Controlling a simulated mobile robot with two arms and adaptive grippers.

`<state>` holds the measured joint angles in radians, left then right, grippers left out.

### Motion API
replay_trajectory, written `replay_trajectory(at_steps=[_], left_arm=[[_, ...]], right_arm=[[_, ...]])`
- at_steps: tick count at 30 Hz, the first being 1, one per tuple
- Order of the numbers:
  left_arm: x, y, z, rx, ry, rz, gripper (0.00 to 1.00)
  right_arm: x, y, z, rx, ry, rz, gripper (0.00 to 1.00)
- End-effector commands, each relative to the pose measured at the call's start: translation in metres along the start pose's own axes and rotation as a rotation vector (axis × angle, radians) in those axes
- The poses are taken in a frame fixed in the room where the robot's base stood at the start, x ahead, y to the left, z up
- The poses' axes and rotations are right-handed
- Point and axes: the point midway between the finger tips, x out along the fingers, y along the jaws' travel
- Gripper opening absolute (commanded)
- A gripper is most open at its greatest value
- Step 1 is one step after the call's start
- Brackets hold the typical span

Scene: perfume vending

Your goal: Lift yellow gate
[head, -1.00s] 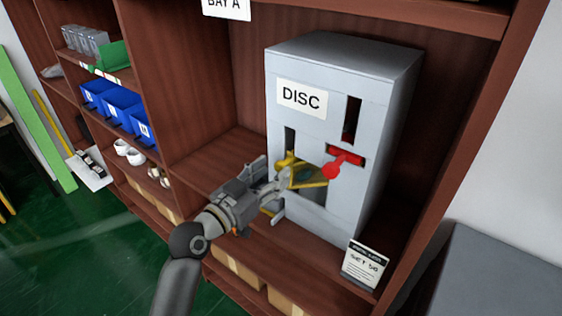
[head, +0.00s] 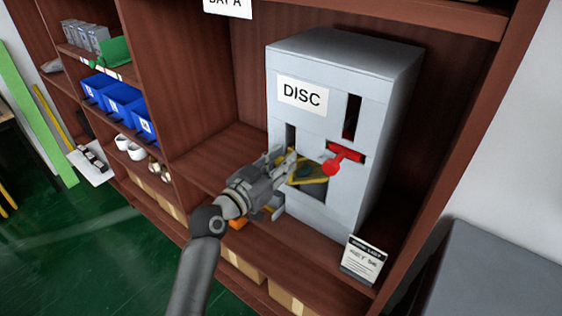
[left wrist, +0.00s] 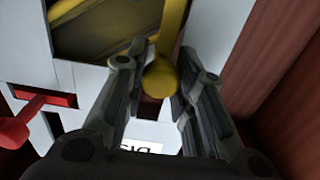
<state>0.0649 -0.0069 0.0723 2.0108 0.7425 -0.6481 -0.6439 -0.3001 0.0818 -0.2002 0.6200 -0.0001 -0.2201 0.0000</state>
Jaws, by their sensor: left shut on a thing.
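The yellow gate (head: 312,180) is a see-through panel with a yellow frame, over the lower opening of the grey DISC dispenser (head: 345,75). Something dark green shows behind it. My left gripper (head: 284,160) is at the gate's left side and covers its handle in the head view. In the left wrist view, the rounded yellow handle end (left wrist: 160,78) sits between the two fingers of the left gripper (left wrist: 158,85), which is shut on it. The gate panel also shows in that view (left wrist: 100,28). My right gripper is not in view.
A red lever (head: 340,158) sticks out of the dispenser just right of the gate. A printed card (head: 362,261) stands at the shelf's front right. Blue bins (head: 120,107) and white cups (head: 130,149) are on the left shelves. The shelf left of the dispenser is mostly clear.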

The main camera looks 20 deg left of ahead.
Motion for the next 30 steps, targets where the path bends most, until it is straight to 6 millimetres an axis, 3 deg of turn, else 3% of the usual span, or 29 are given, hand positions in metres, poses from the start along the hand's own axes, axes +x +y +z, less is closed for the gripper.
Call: replay_trajectory(at_steps=[8,21,30], left_arm=[[0.0,0.0,-0.003,0.001,-0.001,0.001,0.0],[0.0,0.0,-0.063,0.003,0.001,0.0,0.0],[0.0,0.0,-0.068,0.001,0.003,-0.001,0.0]], right_arm=[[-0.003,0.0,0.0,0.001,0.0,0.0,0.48],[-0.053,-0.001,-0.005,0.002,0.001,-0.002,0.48],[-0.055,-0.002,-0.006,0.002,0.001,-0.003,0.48]])
